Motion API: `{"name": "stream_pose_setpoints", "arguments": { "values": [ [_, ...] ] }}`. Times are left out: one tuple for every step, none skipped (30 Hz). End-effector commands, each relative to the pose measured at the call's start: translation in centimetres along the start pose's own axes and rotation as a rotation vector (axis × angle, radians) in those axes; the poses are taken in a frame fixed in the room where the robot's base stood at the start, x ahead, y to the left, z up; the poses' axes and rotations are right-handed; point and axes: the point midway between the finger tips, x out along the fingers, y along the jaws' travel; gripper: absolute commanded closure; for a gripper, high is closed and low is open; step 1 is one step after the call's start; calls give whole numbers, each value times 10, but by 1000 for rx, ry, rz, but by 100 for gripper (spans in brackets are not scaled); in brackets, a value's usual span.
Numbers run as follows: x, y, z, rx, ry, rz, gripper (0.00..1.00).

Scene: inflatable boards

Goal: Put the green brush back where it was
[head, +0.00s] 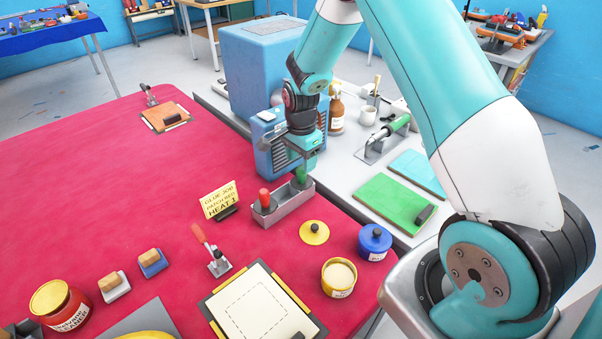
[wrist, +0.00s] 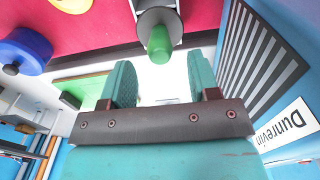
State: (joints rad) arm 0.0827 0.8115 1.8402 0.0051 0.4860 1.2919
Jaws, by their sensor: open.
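The green brush (head: 301,177) stands upright, handle up, in the right end of a grey holder (head: 283,208) on the red table; its lower part is hidden inside. A red-handled brush (head: 264,198) stands in the left end. My gripper (head: 301,155) is just above the green handle, open and empty. In the wrist view my gripper (wrist: 158,72) has its two teal fingers apart. The green handle (wrist: 160,45) lies beyond the fingertips, roughly in line with the gap, and the holder (wrist: 155,12) shows at the top. I see no finger touching the handle.
A blue machine (head: 272,150) stands close behind my gripper. A yellow sign (head: 220,200) stands left of the holder. A yellow lid (head: 314,232), an open yellow tin (head: 339,278) and a blue pot (head: 374,242) are in front. The red table's left middle is clear.

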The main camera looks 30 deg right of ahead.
Motion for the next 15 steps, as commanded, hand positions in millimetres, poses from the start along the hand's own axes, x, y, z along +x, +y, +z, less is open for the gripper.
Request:
{"name": "stream_pose_setpoints", "arguments": {
  "values": [
    [-10,-1,0,0,2,-6,44],
    [-17,-1,0,0,2,-6,44],
    [-26,-1,0,0,1,-5,44],
    [-32,-1,0,0,2,-5,44],
    [-38,-1,0,0,1,-4,44],
    [-45,-1,0,0,1,-4,44],
    [-50,0,0,0,1,-3,44],
    [-54,0,0,0,1,-3,44],
    [-59,0,0,0,1,-2,44],
    [-63,0,0,0,1,-2,44],
    [-65,0,0,-1,1,-2,44],
    [-69,0,1,-6,-1,-1,44],
    [-73,1,3,-19,-3,-3,44],
    [-78,2,7,-41,-6,-7,44],
    [-86,5,14,-88,-13,-15,44]
  ]
}}
